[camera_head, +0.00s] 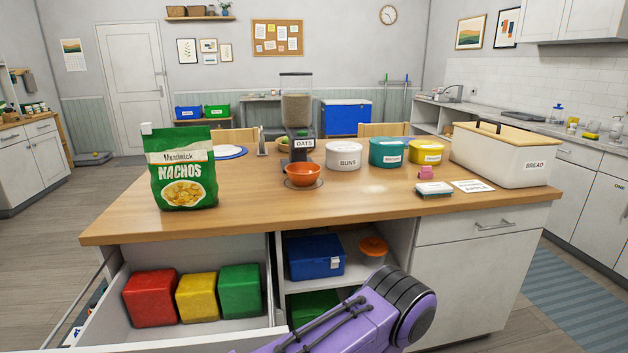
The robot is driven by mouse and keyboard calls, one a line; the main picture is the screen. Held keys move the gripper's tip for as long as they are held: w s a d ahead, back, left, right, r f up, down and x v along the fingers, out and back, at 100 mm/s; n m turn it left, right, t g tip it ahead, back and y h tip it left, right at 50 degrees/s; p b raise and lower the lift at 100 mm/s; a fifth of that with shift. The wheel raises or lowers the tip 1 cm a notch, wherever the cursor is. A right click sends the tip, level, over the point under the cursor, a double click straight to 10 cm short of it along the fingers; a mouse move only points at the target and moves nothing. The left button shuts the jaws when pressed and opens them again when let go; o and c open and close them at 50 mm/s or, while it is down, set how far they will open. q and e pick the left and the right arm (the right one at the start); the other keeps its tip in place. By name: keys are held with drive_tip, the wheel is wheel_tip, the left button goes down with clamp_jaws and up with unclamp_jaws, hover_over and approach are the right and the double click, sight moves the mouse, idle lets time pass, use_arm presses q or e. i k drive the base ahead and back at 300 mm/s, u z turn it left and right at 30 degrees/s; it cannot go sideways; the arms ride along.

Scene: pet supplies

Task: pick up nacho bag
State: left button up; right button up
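The nacho bag (182,172), green and white with "NACHOS" printed on it, stands upright on the left part of the wooden island countertop (250,212). A small white piece (147,128) sits at its top left corner. A purple and black link of one of my arms shows at the bottom centre, in front of the island. Neither of my grippers is in view, and nothing of mine touches the bag.
An open drawer (105,337) below the bag holds red (152,298), yellow (197,297) and green (240,291) blocks. An orange bowl (303,175), oats dispenser (296,110) and white bread box (505,160) stand right of the bag. The counter's front left is clear.

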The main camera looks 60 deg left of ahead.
sight(181, 161)
drive_tip(key=z, duration=1)
drive_tip(key=k, duration=2.95)
drive_tip(key=u, duration=1.25)
drive_tip(key=i, duration=0.45)
drive_tip(key=z, duration=0.1)
